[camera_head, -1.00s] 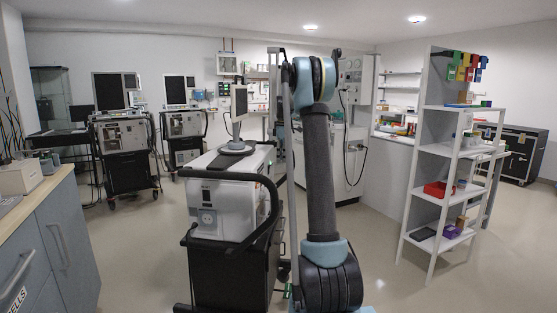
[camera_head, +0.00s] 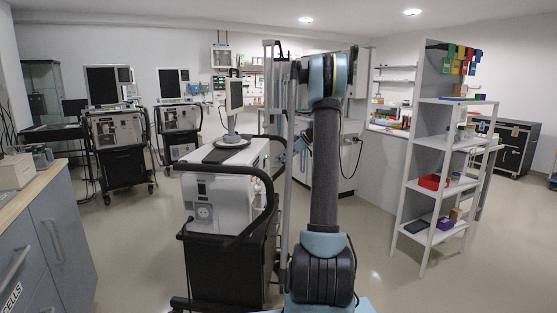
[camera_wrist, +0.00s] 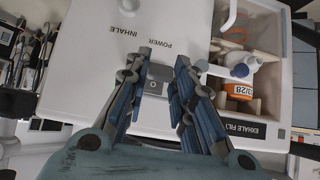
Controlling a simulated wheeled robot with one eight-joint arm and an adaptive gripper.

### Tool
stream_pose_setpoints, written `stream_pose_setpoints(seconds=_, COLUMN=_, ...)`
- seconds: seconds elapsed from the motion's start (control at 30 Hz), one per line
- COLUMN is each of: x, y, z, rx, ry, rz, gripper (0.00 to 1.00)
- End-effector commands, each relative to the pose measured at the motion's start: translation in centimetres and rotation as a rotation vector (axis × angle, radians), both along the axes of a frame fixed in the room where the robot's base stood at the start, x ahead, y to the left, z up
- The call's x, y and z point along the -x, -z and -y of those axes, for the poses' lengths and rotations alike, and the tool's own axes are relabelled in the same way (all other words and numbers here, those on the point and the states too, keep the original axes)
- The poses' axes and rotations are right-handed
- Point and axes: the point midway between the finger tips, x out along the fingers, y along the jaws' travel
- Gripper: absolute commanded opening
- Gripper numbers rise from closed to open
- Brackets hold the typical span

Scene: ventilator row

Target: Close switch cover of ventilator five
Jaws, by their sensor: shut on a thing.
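In the wrist view a white ventilator panel (camera_wrist: 85,60) carries the words INHALE, POWER and EXHALE FIL. A small grey switch cover (camera_wrist: 155,88) sits below the word POWER, between my fingers. My gripper (camera_wrist: 162,72) has one finger on each side of it and is shut on it; the exact contact at the tips is hard to see. In the head view the nearest ventilator (camera_head: 222,200) stands left of my arm, with a monitor on top. No number five can be read on it. My gripper is not clearly visible in the head view.
An open compartment (camera_wrist: 281,110) with an orange-labelled bottle (camera_wrist: 238,91) lies right of my fingers. Black handle rails (camera_head: 268,190) edge the ventilator cart. Two more ventilators stand at the back left. A white shelf (camera_head: 440,145) stands at the right, with clear floor before it.

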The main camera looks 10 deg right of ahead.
Motion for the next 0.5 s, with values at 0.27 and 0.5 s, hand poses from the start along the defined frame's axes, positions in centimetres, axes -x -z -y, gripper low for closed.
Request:
stream_pose_setpoints(seconds=0.27, x=-0.1, y=2.2, z=-0.2, rx=-0.25, ry=0.002, rz=0.079, gripper=0.0)
stream_pose_setpoints(seconds=0.5, x=-0.4, y=3.7, z=-1.0, rx=-0.467, ry=0.0, rz=0.146, gripper=0.0)
